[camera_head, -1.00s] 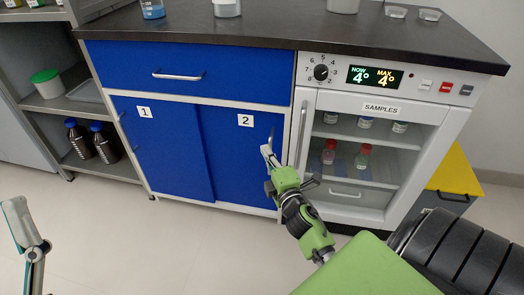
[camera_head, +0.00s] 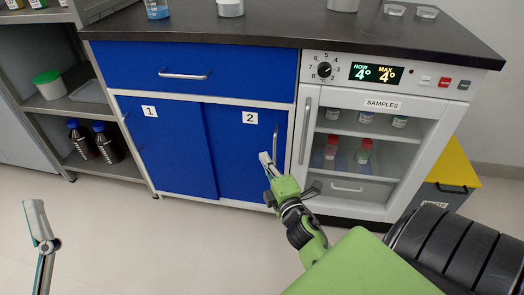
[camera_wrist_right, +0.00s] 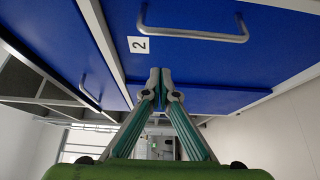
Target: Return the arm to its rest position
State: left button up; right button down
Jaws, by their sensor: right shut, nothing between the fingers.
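My right gripper (camera_head: 265,158) is in front of the blue cabinet door marked 2 (camera_head: 240,150), just below and left of that door's upright handle (camera_head: 275,138). Its two fingers are together and empty. In the right wrist view, the fingertips (camera_wrist_right: 160,76) meet and the door's handle (camera_wrist_right: 195,35) is apart from them. My left gripper (camera_head: 42,225) hangs over the floor at the lower left, seen from a narrow angle, so its opening is unclear.
A glass-fronted sample fridge (camera_head: 370,190) stands right of the blue cabinet, under a dark worktop (camera_head: 290,22) with glassware. Open shelving (camera_head: 100,175) with brown bottles stands at the left. A yellow-lidded bin (camera_head: 452,170) is at the right. The front floor (camera_head: 150,240) is clear.

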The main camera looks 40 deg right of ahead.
pick_arm(q)
jog(key=shift+w+f+g+y, duration=0.4)
jog(key=shift+w+f, duration=0.25)
jog(key=shift+f, duration=0.15)
pick_arm(e)
jog(key=v, duration=0.4)
jog(key=shift+s+a, duration=0.25)
jog(key=shift+s, duration=0.1)
jog(key=shift+r, duration=0.1)
